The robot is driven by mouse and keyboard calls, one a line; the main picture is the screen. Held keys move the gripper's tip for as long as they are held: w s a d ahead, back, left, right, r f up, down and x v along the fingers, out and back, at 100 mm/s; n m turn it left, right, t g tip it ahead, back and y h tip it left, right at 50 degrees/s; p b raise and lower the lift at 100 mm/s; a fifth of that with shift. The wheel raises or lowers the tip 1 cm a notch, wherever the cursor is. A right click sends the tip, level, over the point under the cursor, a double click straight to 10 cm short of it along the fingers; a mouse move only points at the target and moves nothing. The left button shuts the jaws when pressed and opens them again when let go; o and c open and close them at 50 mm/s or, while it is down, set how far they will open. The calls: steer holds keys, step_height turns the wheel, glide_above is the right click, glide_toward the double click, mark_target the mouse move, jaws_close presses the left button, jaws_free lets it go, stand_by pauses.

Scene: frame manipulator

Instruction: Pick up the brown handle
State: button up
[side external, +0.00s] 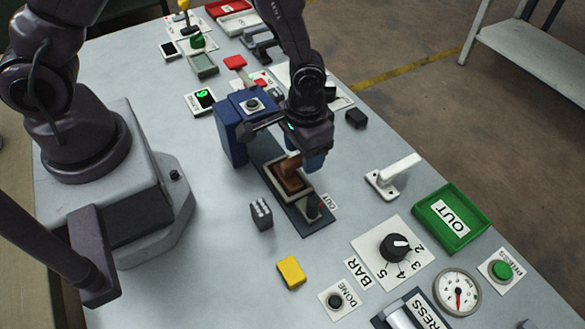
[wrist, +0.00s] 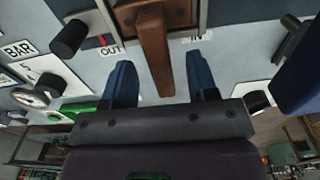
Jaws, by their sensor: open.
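The brown handle (side external: 287,178) stands in a pale-edged frame on a dark plate (side external: 320,229) in the middle of the table. My gripper (side external: 314,158) is close beside and above it, pointing down, and hides part of it in the side view. In the wrist view the brown handle (wrist: 153,50) reaches into the space between the two blue fingers of my open gripper (wrist: 160,64). I see a gap on both sides of the handle, wider on the right. I cannot tell how deep the fingers are along it.
A blue block-shaped housing (side external: 231,135) stands close on the left of my gripper. A white lever (side external: 396,174) and green OUT tray (side external: 452,218) stand right. Clear table lies around the yellow block (side external: 291,271).

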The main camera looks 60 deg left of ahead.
steer(key=shift+f, duration=1.25)
jaws_close()
steer(key=shift+r, duration=0.15)
